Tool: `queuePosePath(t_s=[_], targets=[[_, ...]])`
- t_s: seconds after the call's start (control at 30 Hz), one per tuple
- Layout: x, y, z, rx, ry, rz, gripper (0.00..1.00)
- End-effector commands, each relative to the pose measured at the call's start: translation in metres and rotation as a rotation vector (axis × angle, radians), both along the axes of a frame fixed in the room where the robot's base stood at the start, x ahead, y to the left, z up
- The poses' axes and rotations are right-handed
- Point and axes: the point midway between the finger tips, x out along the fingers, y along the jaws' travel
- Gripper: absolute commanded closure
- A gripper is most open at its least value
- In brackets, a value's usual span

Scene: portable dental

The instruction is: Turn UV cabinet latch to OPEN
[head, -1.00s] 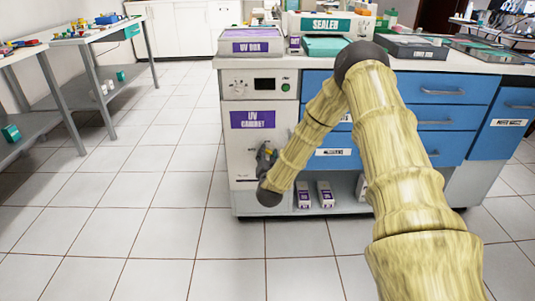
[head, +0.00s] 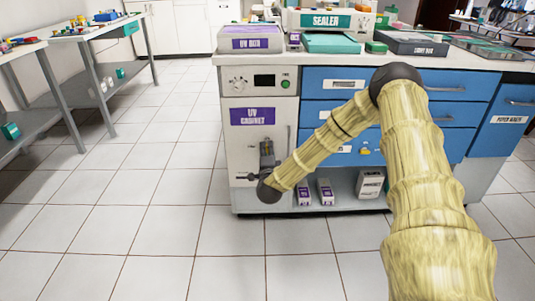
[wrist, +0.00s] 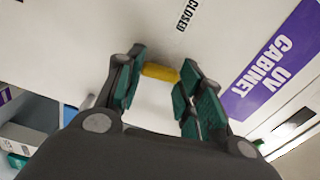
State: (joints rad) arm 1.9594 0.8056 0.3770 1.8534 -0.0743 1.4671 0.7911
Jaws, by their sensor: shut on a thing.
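The UV cabinet (head: 240,150) is a white unit with a purple label, under the left end of the counter. In the wrist view its latch (wrist: 160,72) shows as a short yellow bar against the white door, near a printed CLOSED mark (wrist: 187,15). My gripper (wrist: 162,66) has its two dark-and-teal fingers on either side of the yellow bar and is shut on it. In the head view my gripper (head: 262,174) is at the lower right of the cabinet door, small and partly hidden by my wrist. The latch's exact angle and an OPEN mark cannot be made out.
Blue drawers (head: 400,125) stand right of the cabinet, above an open shelf with small boxes (head: 326,191). A UV box (head: 250,39) and a sealer (head: 325,22) sit on the counter. Tiled floor is clear in front and to the left.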

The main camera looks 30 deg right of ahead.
Motion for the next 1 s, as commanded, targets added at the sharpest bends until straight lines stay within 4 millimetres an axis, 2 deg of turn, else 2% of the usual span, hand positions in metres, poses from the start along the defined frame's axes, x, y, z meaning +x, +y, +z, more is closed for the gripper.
queuePosePath(t_s=[0.3,0.87,0.9,1.0], targets=[[-0.0006,-0.0002,-0.0018,0.114,-0.068,0.0,0.87],[-0.0007,-0.0002,-0.0016,0.141,-0.084,0.0,0.87],[-0.0007,-0.0001,-0.0017,0.141,-0.084,0.0,0.61],[-0.0007,-0.0001,-0.0016,0.141,-0.084,0.0,0.43]])
